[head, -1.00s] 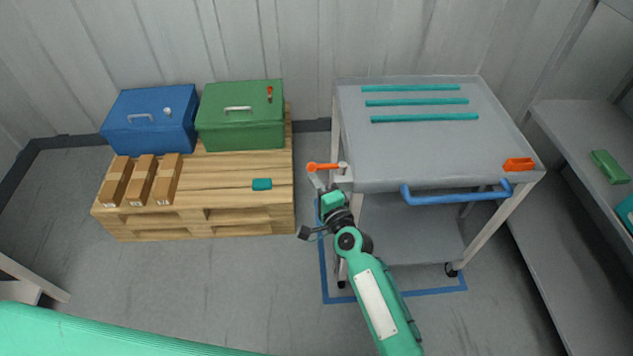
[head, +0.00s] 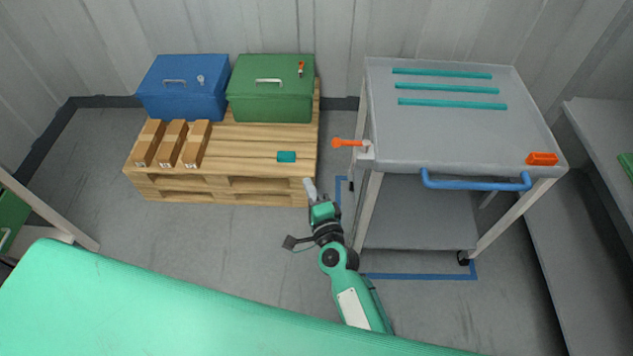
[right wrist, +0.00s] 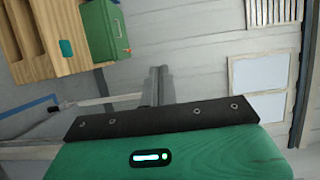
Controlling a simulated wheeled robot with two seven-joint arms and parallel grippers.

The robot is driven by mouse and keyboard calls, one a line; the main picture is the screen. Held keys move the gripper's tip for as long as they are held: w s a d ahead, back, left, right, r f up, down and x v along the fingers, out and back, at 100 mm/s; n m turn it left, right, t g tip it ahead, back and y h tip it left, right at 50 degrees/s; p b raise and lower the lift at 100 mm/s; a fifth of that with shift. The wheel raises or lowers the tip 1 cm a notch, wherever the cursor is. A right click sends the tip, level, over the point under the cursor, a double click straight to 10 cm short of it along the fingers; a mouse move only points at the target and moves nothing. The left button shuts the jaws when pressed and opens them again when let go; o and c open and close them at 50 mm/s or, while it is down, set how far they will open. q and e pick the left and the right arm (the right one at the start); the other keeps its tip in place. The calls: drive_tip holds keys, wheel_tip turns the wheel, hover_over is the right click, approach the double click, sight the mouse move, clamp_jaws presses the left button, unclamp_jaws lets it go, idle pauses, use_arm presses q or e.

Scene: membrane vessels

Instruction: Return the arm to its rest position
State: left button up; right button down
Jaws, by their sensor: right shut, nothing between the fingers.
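My right arm reaches up from the bottom of the head view, and its gripper (head: 310,188) is shut and empty. It hangs over the floor between the pallet (head: 255,147) and the grey cart (head: 450,135), apart from both as far as I can tell. In the right wrist view the closed fingers (right wrist: 157,86) show together in the middle, with nothing between them. My left gripper is not in view.
Blue (head: 184,88) and green (head: 271,88) boxes, several brown cartons (head: 170,144) and a teal block (head: 286,157) sit on the pallet. Shelves (head: 590,180) stand right.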

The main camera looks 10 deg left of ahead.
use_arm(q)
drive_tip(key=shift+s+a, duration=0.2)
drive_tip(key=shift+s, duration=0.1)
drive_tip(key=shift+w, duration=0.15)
use_arm(e)
drive_tip(key=shift+f, duration=0.1)
